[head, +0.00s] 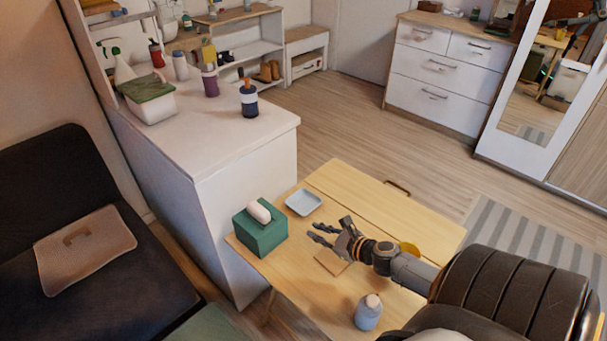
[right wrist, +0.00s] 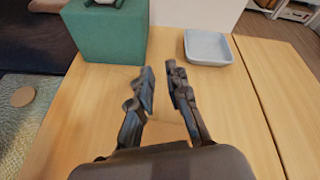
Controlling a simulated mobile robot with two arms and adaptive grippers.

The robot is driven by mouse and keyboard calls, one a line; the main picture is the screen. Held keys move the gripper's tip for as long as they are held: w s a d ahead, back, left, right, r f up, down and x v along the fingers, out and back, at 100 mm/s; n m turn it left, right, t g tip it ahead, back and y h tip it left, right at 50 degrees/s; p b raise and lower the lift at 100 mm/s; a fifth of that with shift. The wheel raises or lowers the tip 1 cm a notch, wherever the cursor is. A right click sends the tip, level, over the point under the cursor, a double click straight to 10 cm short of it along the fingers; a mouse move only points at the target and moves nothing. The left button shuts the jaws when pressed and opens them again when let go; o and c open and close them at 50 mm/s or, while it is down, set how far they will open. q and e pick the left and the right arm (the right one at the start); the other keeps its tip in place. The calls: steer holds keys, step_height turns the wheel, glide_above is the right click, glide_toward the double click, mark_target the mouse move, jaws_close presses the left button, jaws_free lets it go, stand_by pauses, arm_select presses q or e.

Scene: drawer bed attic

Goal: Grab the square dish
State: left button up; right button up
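The square dish (head: 304,202) is a pale blue-grey, shallow dish with rounded corners. It lies on the wooden table near its back left edge, and it also shows at the upper right of the right wrist view (right wrist: 208,47). My right gripper (head: 318,232) is open and empty above the table, in front of the dish and apart from it. In the right wrist view its two fingers (right wrist: 161,82) stand apart with bare table between them. My left gripper is not in view.
A green tissue box (head: 262,238) stands left of the dish. A grey-blue bottle (head: 368,314), a yellow round item (head: 409,249) and a flat wooden square (head: 331,263) are on the table (head: 375,200). A white cabinet (head: 245,190) rises behind it. Table right of the dish is clear.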

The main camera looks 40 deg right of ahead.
steer(key=d+m, duration=0.1)
steer(key=d, duration=0.1)
steer(key=d+m+h, duration=0.1)
steer(key=shift+w+d+f, duration=0.1)
steer(key=shift+d+f, duration=0.05)
steer(key=shift+d, duration=0.2)
steer(key=b, duration=0.1)
glide_toward(298, 212)
steer(key=w, duration=0.2)
steer(key=shift+w+f+m, duration=0.25)
steer(key=shift+f+m, duration=0.05)
steer(key=shift+f, duration=0.1)
steer(key=shift+b+x, duration=0.85)
steer(key=shift+x, duration=2.55)
jaws_close()
